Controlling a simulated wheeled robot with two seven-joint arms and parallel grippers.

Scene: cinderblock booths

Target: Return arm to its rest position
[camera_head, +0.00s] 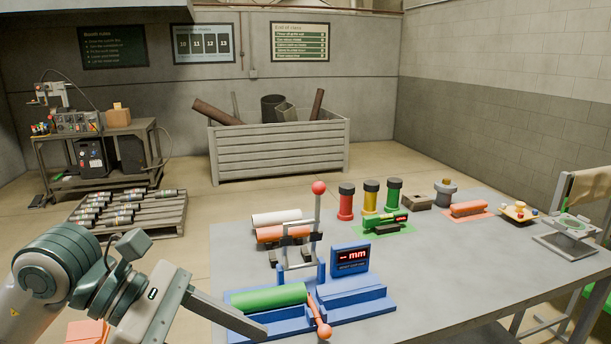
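My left arm comes in from the lower left, with its green and grey wrist over the floor beside the table. My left gripper (228,315) has a long grey finger that reaches over the table's near-left corner, just in front of a green cylinder (268,297). The other finger is not clearly visible, so I cannot tell whether the gripper is open or shut. The green cylinder lies in a blue measuring fixture (345,309), apart from or behind the finger; contact cannot be told. My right arm and gripper are not in view.
The grey table (460,265) holds a red-knobbed lever press (318,220), white and orange cylinders (283,218), a blue display (350,259), and red, yellow and green canisters (371,197). A pallet (150,222) stands left. The table's front right is clear.

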